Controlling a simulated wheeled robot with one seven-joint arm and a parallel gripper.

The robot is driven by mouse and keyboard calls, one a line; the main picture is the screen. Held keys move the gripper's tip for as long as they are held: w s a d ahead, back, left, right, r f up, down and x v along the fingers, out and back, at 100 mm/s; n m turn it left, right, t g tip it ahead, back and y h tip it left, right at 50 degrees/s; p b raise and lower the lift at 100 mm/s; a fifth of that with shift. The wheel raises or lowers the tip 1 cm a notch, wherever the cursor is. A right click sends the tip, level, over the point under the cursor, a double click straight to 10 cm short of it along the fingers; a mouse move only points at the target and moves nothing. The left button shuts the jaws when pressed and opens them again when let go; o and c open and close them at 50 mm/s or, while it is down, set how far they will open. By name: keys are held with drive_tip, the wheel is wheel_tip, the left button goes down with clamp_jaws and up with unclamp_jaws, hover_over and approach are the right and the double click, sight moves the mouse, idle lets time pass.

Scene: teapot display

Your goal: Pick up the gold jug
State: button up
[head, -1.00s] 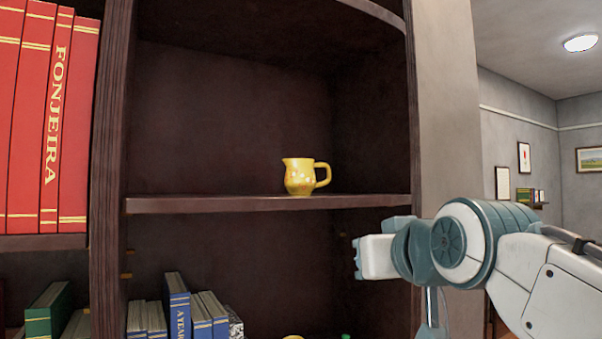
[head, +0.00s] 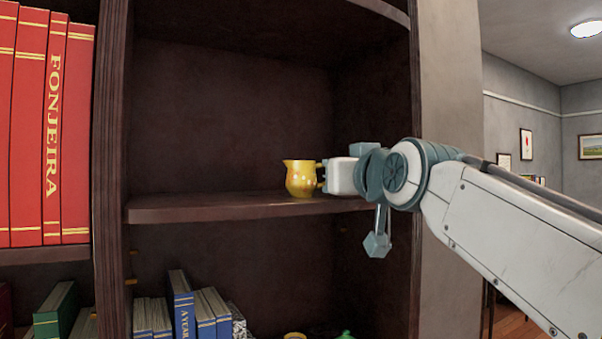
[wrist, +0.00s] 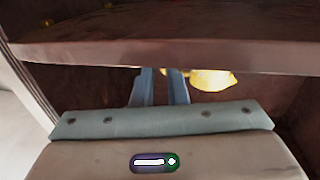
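The gold jug (head: 300,178) stands upright on the middle shelf (head: 230,208), spout to the left. Its handle, on the right, is mostly covered by my gripper (head: 323,176), which has come in from the right at jug height. In the wrist view the jug (wrist: 213,79) shows partly behind the shelf edge, right of the fingers. The two blue-grey fingers of my gripper (wrist: 160,82) have a narrow dark gap between them. Their tips are hidden by the shelf edge, so I cannot tell whether they hold the handle.
The shelf left of the jug is bare. The right cabinet wall (head: 375,100) is close to my arm. Red books (head: 45,130) stand in the left bay. Blue and grey books (head: 185,305) and a green-topped item (head: 344,334) are on the shelf below.

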drive_tip(key=x, duration=0.1)
drive_tip(key=p+x, duration=0.2)
drive_tip(key=shift+w+a+r, duration=0.3)
drive_tip(key=shift+w+a+f, duration=0.1)
drive_tip(key=shift+w+a, duration=0.1)
drive_tip(key=shift+w, duration=0.35)
clamp_jaws()
drive_tip(key=shift+r, duration=0.2)
